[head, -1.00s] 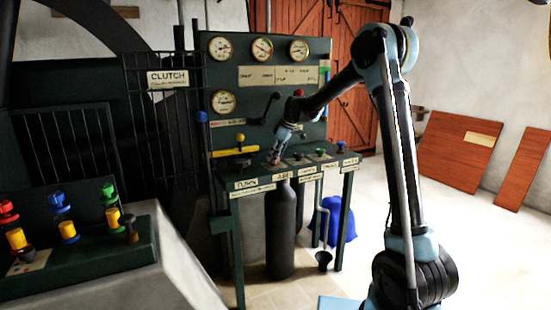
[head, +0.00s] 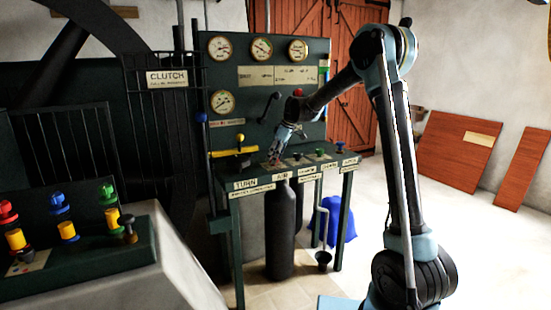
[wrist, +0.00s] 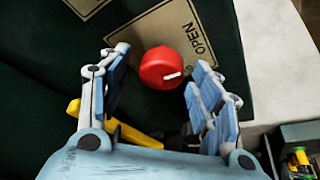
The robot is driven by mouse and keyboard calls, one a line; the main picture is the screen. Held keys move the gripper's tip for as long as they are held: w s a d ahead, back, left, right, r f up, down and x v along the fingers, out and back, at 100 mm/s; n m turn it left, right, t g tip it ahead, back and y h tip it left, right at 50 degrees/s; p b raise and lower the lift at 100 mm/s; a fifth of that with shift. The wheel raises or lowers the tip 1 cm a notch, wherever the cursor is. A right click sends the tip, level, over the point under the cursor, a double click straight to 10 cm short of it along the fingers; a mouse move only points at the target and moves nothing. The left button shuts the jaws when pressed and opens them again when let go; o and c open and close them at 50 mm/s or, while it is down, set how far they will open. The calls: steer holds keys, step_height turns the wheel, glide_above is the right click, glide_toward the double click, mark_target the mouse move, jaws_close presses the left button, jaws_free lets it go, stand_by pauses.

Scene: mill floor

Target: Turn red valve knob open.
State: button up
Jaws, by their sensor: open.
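The red valve knob (wrist: 161,68) is round, with a short white mark pointing to the lower right. It sits over a tan label plate (wrist: 185,35) that reads OPEN on its right side. My gripper (wrist: 157,70) is open, with one finger on each side of the knob in the wrist view; gaps show between the knob and both fingers. In the head view my gripper (head: 276,156) reaches down to the green bench top (head: 258,173), and the knob is largely hidden there.
A yellow bar (wrist: 135,134) lies below the knob in the wrist view. On the bench, a yellow-topped control (head: 240,138) stands left of my gripper and a green knob (head: 320,152) to the right. A gauge panel (head: 238,48) rises behind.

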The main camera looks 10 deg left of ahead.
steer(key=v, duration=1.2)
